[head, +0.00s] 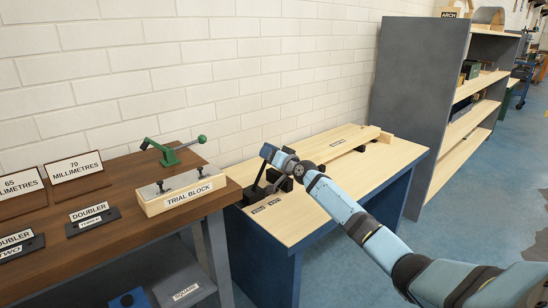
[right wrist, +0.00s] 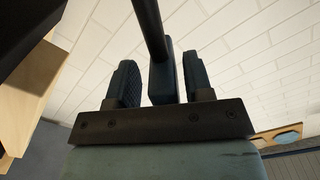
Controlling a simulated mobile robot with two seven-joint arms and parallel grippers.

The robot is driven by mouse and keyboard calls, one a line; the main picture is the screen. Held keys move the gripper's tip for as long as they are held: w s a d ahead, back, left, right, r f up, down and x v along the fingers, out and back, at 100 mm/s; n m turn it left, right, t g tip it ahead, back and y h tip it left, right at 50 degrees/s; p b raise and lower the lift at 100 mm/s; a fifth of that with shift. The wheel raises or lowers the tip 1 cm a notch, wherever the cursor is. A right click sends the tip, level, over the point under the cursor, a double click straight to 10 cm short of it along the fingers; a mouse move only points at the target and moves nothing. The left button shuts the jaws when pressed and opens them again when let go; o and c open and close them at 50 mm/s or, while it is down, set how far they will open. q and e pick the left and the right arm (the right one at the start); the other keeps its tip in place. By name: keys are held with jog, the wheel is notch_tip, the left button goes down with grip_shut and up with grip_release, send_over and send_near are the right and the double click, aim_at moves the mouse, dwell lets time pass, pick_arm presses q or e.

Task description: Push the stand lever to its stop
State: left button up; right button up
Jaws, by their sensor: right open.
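The stand lever is a dark bar (head: 257,174) rising at a tilt from a black stand at the left end of the pale bench. Its upper end meets my right gripper (head: 272,155). In the right wrist view the dark bar (right wrist: 150,28) ends in a blue-grey block (right wrist: 163,82) between the two fingers of my right gripper (right wrist: 161,80). The fingers are open, with a gap on the left of the block; the right finger looks close to it, and I cannot tell whether they touch. My gripper hides part of the stand. My left gripper is not in view.
Pale boards (head: 335,148) lie on the bench behind my arm. A grey shelf (head: 415,105) stands at right. The bench's front right is clear.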

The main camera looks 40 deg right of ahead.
pick_arm(q)
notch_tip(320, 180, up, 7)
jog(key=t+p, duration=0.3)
jog(key=p, duration=0.2)
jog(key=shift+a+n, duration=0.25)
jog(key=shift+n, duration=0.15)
pick_arm(e)
jog(key=s+d, duration=0.1)
jog(key=s, duration=1.2)
jog(key=shift+s, duration=0.4)
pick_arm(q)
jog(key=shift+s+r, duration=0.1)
pick_arm(e)
jog(key=shift+d, duration=0.1)
